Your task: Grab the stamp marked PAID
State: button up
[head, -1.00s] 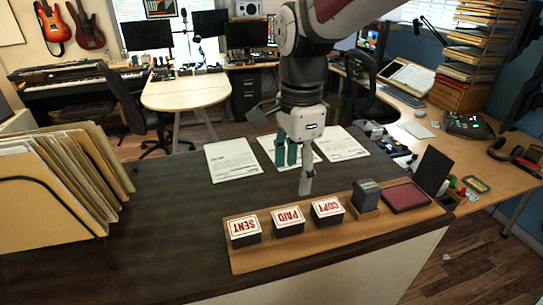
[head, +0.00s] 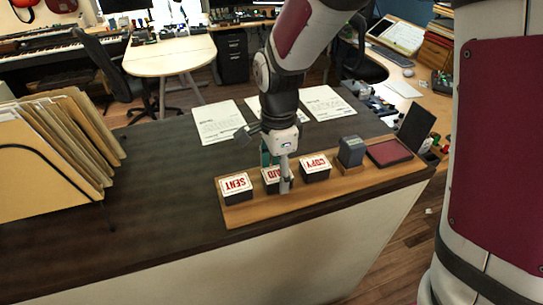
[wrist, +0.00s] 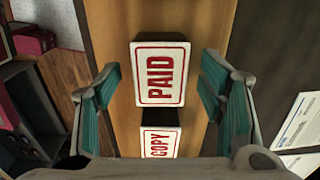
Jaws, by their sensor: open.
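The PAID stamp (wrist: 160,74) is a dark block with a white top and red lettering. In the wrist view it lies between my open fingers, a little ahead of their tips. In the head view the PAID stamp (head: 270,176) stands in the middle of three stamps on the wooden tray (head: 245,214), partly hidden by my gripper (head: 277,172). My gripper is open and empty, pointing down over it. The COPY stamp (head: 315,165) is on its right and the SENT stamp (head: 235,187) on its left. The COPY stamp also shows in the wrist view (wrist: 160,143).
A grey stamp (head: 351,151) and a red ink pad (head: 389,152) stand at the tray's right end, with a dark upright panel (head: 417,128) behind. Papers (head: 219,122) lie behind the tray. A folder rack (head: 50,170) stands at the left. The counter between is clear.

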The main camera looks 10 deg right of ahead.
notch_tip(320, 180, down, 2)
jog(key=c, duration=1.3)
jog(key=shift+o, duration=0.2)
